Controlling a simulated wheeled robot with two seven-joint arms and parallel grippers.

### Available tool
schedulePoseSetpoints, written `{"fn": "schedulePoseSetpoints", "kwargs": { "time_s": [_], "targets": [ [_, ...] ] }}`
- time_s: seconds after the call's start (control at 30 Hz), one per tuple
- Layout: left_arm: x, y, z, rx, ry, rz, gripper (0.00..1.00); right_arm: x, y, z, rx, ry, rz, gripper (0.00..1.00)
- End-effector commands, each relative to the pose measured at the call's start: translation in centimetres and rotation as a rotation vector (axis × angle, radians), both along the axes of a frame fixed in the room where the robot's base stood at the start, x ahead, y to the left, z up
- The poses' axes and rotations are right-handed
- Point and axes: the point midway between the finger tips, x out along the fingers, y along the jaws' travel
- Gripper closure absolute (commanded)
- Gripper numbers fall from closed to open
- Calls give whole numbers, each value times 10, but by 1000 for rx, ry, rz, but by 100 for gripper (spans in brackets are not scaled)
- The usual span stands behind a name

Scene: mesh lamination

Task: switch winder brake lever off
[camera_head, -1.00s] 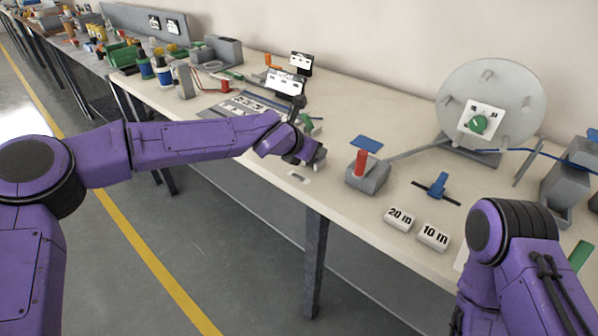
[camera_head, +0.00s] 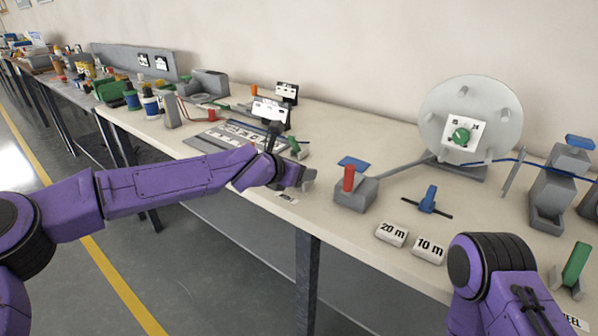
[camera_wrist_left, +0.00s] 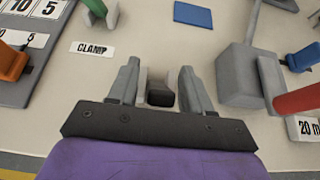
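The winder is a grey disc (camera_head: 470,125) with a green knob (camera_head: 460,136) on a white plate, at the back right. A grey rod runs from it to a grey box (camera_head: 355,196) with an upright red handle (camera_head: 349,178); I cannot tell for sure that this is the brake lever. The red handle (camera_wrist_left: 300,98) and box (camera_wrist_left: 240,75) also show at the right of the left wrist view. My left gripper (camera_head: 308,178) is just left of the box, fingers apart (camera_wrist_left: 160,75). A small dark-ended block (camera_wrist_left: 160,95) shows between them; contact is unclear. My right gripper is out of view.
A blue pad (camera_head: 353,163) lies behind the box. A blue-handled tool (camera_head: 428,199) and blocks marked 20 m (camera_head: 391,234) and 10 m (camera_head: 429,249) are to the right. A CLAMP label (camera_wrist_left: 92,48) and green lever (camera_wrist_left: 97,8) are left of the gripper.

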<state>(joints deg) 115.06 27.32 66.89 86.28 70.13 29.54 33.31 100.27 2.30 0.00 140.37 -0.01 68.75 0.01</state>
Motion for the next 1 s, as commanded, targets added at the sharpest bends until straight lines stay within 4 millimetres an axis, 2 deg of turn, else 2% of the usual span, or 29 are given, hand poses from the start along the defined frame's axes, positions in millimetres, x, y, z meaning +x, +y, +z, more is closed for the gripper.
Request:
{"fn": "schedulePoseSetpoints", "kwargs": {
  "time_s": [0.33, 0.7, 0.83, 1.0],
  "targets": [
    [-4, 5, 3, 1, 1, 2, 51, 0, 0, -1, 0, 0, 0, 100],
    [-61, 46, 42, -2, 0, 2, 51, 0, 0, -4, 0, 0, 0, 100],
    [-72, 53, 49, 0, 1, 1, 51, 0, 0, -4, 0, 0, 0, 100],
    [-75, 55, 50, 1, 2, 1, 51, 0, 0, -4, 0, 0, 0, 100]
  ]
}}
